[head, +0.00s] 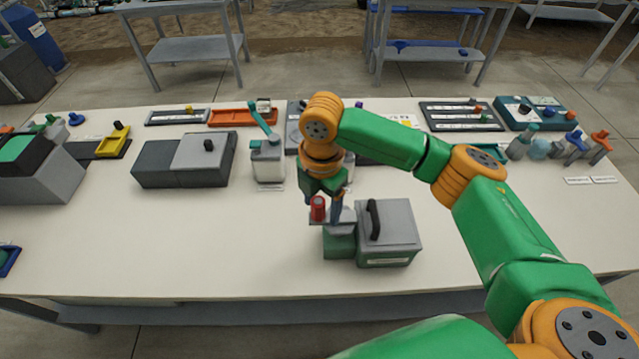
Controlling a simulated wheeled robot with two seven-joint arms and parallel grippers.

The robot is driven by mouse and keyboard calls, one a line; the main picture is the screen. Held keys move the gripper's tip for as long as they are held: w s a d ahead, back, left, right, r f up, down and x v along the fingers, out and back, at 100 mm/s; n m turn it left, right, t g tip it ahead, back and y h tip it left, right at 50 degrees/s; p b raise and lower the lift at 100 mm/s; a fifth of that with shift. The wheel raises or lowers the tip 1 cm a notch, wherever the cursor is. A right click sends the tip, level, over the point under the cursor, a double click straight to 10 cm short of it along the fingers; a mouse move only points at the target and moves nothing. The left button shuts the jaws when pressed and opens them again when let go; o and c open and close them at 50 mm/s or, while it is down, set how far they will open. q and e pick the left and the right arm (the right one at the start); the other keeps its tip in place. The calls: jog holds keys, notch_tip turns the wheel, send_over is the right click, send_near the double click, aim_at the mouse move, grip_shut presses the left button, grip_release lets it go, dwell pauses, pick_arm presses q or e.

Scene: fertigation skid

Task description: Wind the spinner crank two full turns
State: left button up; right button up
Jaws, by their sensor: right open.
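The spinner unit is a small green block (340,244) near the front middle of the table. Its crank is a flat grey arm with a red upright knob (318,209) at its left end. My right gripper (322,203) points down over the crank, open, with its fingers around or just beside the red knob; I cannot tell whether they touch it. The gripper hides part of the crank arm. A grey box with a black handle (398,236) stands directly to the right of the green block. My left gripper is not in view.
An orange tray (232,117) and a dark rack (460,117) lie at the back. Valves and bottles (540,147) stand right.

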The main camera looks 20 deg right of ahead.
jog(key=shift+a+f, duration=0.1)
jog(key=shift+f, duration=0.25)
jog(key=shift+w+f, duration=0.25)
grip_shut()
jog(key=c, duration=0.8)
grip_release()
jog(key=shift+c, duration=1.3)
jog(key=shift+o, duration=0.2)
jog(key=shift+w+d+r, duration=0.2)
jog(key=shift+w+d, duration=0.3)
jog(key=shift+w, duration=0.2)
jog(key=shift+w+d+f, duration=0.1)
jog(key=shift+w+d, duration=0.05)
jog(key=shift+c, duration=0.2)
jog(key=shift+d, duration=0.1)
